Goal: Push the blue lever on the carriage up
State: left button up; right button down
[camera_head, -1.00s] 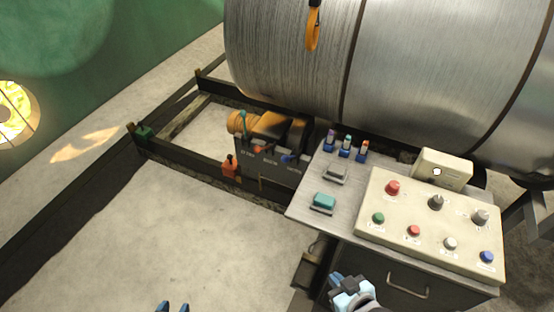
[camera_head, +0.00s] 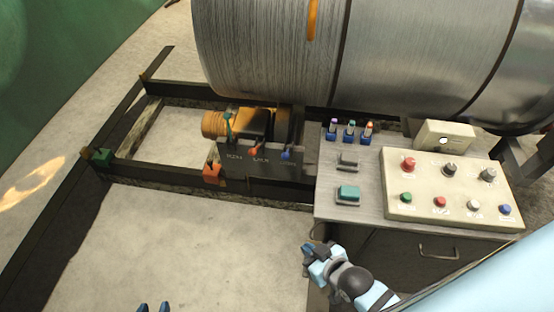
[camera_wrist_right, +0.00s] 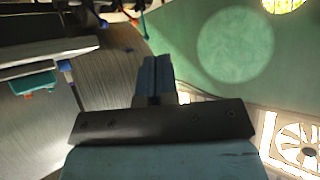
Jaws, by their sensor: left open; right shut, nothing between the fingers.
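The carriage (camera_head: 237,163) is a dark box with levers and faint labels, set on the dark rails beside the large metal cylinder. Its blue lever (camera_head: 287,154) is at the box's right end. A red lever (camera_head: 253,150) is in the middle and a teal lever (camera_head: 228,124) at the left. My right gripper (camera_head: 308,250) is shut and empty, in front of the cabinet and below the carriage, apart from the lever. Its shut fingers also show in the right wrist view (camera_wrist_right: 156,80). My left gripper (camera_head: 153,308) is open at the bottom edge, with only its fingertips in view.
A metal cabinet (camera_head: 350,208) stands right of the carriage, with a cream control panel (camera_head: 450,222) of knobs and buttons on it. An orange-red block (camera_head: 212,172) sits on the front rail. The floor (camera_head: 190,235) in front is clear.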

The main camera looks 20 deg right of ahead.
pick_arm(q)
jog(key=shift+w+a, duration=0.2)
jog(key=shift+a, duration=0.05)
pick_arm(e)
jog(key=shift+w+a, duration=0.2)
jog(key=shift+a, duration=0.1)
pick_arm(q)
jog(key=shift+s+d, duration=0.15)
pick_arm(e)
jog(key=shift+s+d, duration=0.1)
jog(key=shift+d, duration=0.05)
